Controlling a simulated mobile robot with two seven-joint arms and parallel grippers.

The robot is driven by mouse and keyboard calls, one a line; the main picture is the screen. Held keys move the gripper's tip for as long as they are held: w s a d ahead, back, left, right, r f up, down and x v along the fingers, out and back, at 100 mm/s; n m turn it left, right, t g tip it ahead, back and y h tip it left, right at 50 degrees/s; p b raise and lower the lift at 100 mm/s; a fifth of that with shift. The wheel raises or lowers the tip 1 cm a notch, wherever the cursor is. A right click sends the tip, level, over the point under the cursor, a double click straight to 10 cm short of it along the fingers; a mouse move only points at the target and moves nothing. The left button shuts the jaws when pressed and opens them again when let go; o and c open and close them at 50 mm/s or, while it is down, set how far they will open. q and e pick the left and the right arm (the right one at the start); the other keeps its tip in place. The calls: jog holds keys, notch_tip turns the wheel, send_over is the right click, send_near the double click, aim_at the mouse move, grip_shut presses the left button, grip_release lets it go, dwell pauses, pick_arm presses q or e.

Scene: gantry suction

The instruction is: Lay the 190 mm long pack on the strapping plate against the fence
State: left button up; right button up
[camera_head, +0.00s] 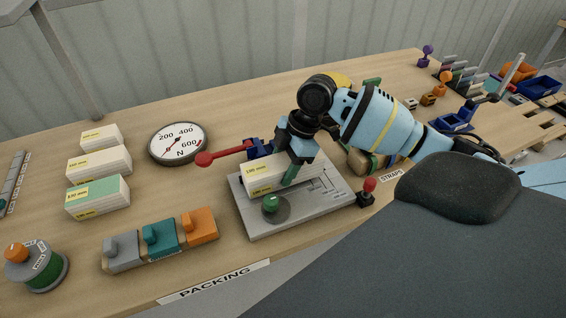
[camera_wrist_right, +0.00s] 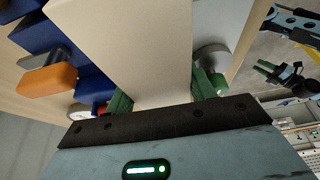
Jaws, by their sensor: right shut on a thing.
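My right gripper (camera_head: 293,167) is shut on a white pack (camera_head: 258,176) with a yellow label that appears to read 190 mm. The pack is over the grey strapping plate (camera_head: 312,203); I cannot tell whether it touches the plate or the fence, which the gripper and pack partly hide. In the right wrist view the pack (camera_wrist_right: 140,45) runs away between the green fingers. A blue clamp (camera_head: 259,148) with a red-ended lever (camera_head: 205,159) stands at the plate's back left. My left gripper (camera_wrist_right: 268,70) shows small at the right of the wrist view, its fingers apart and empty.
Several packs lie at the left, one with a green top (camera_head: 97,192). Grey, teal (camera_head: 160,238) and orange blocks sit in front. A green-knobbed disc (camera_head: 271,207) is on the plate's front; a red-knobbed stick (camera_head: 368,192) is to its right.

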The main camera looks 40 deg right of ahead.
aim_at(288, 160)
jog(key=shift+f, duration=0.6)
jog(key=o, duration=1.4)
jog(key=shift+f, duration=0.1)
jog(key=v, duration=0.8)
